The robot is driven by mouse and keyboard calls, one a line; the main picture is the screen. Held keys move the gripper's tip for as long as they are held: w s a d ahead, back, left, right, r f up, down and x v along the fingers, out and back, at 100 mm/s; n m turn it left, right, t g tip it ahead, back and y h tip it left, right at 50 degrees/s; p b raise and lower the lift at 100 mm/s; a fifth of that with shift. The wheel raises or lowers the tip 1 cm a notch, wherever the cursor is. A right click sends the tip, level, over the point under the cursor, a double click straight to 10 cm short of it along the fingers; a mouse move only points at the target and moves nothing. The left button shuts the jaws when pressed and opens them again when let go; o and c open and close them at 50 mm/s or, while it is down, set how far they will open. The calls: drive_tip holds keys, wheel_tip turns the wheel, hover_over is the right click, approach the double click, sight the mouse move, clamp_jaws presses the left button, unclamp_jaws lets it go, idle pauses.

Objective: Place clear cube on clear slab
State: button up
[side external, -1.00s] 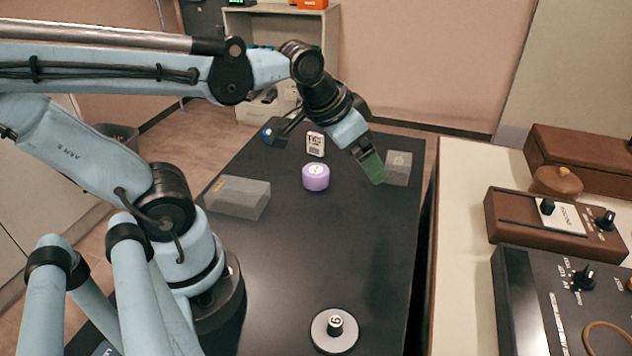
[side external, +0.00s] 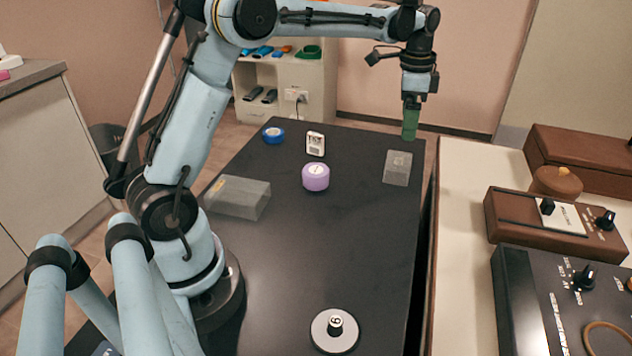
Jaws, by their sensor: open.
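The clear cube (side external: 397,168) is a grey see-through block near the right edge of the black table. The clear slab (side external: 238,197) is a wider, flatter see-through block lying on the left side of the table, close to my arm's base. My gripper (side external: 410,136) points straight down with green fingers, just above and slightly behind the cube in the picture. It is open and holds nothing. The gap between its fingers is hard to see from this side, and I cannot tell its exact height over the cube.
A round weight with a black knob (side external: 335,330) lies in front. Consoles (side external: 555,225) stand on the right counter.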

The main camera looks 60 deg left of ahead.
sight(400, 157)
drive_tip(key=shift+w+a+f+m+g, duration=0.2)
drive_tip(key=shift+w+a+f, duration=0.1)
drive_tip(key=shift+f, duration=0.2)
drive_tip(key=shift+w+a+f+m+g, duration=0.1)
drive_tip(key=shift+w+a+f+m, duration=0.15)
drive_tip(key=shift+f, duration=0.2)
wheel_tip(400, 157, down, 6)
drive_tip(key=shift+f, duration=0.2)
drive_tip(key=shift+s+a+f, duration=0.1)
drive_tip(key=shift+f, duration=1.3)
drive_tip(key=shift+s+a+f, duration=0.1)
drive_tip(key=shift+f, duration=1.25)
drive_tip(key=c, duration=1.3)
drive_tip(key=shift+r, duration=0.15)
drive_tip(key=shift+c, duration=0.2)
